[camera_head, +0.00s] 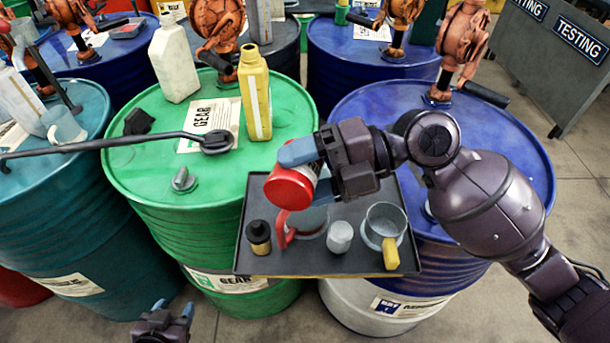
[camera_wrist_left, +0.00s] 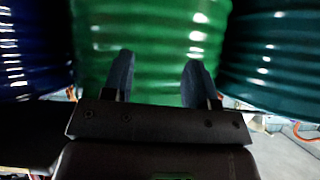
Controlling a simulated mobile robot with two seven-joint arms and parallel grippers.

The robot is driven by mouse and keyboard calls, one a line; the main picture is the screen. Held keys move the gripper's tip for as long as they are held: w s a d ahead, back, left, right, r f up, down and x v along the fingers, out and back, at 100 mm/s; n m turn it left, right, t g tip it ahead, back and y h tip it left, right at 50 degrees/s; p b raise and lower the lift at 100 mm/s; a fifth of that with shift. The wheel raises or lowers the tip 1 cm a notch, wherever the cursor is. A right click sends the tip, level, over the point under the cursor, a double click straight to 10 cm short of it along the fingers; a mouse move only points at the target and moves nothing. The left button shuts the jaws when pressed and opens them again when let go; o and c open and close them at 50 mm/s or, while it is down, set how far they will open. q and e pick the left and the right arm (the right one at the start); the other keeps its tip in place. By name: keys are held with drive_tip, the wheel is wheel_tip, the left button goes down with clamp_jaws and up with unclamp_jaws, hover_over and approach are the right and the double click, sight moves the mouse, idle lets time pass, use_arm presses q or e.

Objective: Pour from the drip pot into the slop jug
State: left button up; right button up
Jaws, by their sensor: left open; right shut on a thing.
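My right gripper (camera_head: 311,170) is shut on a red pot (camera_head: 289,189), which I take to be the drip pot. It is tilted, its red round end facing left and toward me, above the tray (camera_head: 400,235). Below it on the tray stands a clear jug with a red handle (camera_head: 284,229), partly hidden by the pot and gripper. A clear jug with a yellow handle (camera_head: 388,222) stands at the tray's right. I cannot tell which is the slop jug, nor see any liquid flowing. My left gripper (camera_head: 173,307) is open and empty, low before the drums; its fingers show in the left wrist view (camera_wrist_left: 159,68).
The tray also holds a small dark bottle (camera_head: 259,238) and a pale cup (camera_head: 340,237). The green drum (camera_head: 150,180) bears a yellow bottle (camera_head: 255,95), a white bottle (camera_head: 173,58) and a long dark tool (camera_head: 110,143). A blue drum (camera_head: 490,150) stands right.

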drive_tip(key=shift+w+f+m+g+b, duration=0.1)
drive_tip(key=shift+f+m+g+b, duration=0.2)
drive_tip(key=shift+b, duration=0.3)
drive_tip(key=shift+r+y, duration=0.15)
drive_tip(key=shift+y, duration=0.15)
drive_tip(key=shift+w+r+m+b, duration=0.15)
drive_tip(key=shift+m+b, duration=0.35)
